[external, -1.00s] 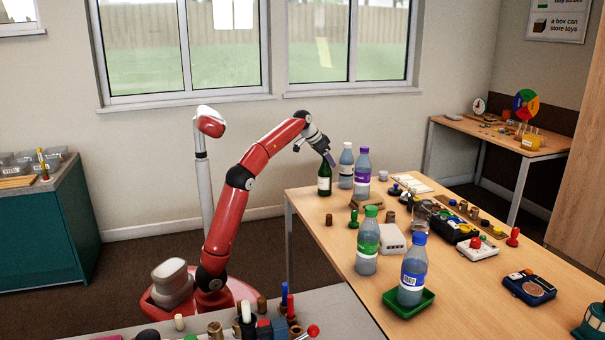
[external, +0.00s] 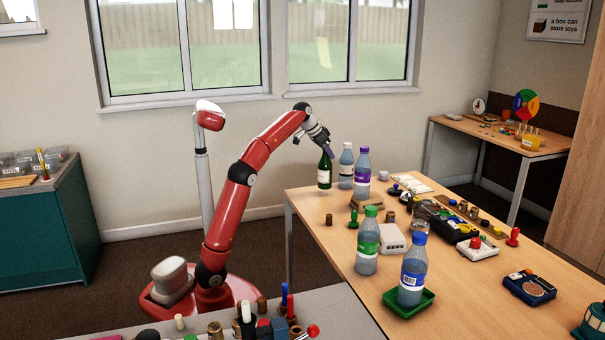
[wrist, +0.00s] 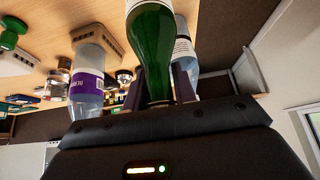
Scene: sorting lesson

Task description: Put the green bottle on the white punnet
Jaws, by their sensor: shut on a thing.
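The dark green bottle (external: 324,172) with a pale label is upright at the table's far left end. My gripper (external: 327,150) is shut on its neck from above, and the bottle appears slightly raised off the table. In the wrist view the bottle (wrist: 152,50) stands between my two fingers. A small white box-like thing (external: 393,238), the likeliest white punnet, sits mid-table beside a clear bottle with a green cap and green label. It lies nearer the camera and to the right of my gripper. Whether its top is open is hard to tell.
A white-capped bottle (external: 346,166) and a purple-capped bottle (external: 362,172) stand just right of the held bottle. The green-capped bottle (external: 367,245) is close left of the white thing. A green tray (external: 426,298) holds a blue-capped bottle. A wooden block (external: 366,203) and small pieces lie between.

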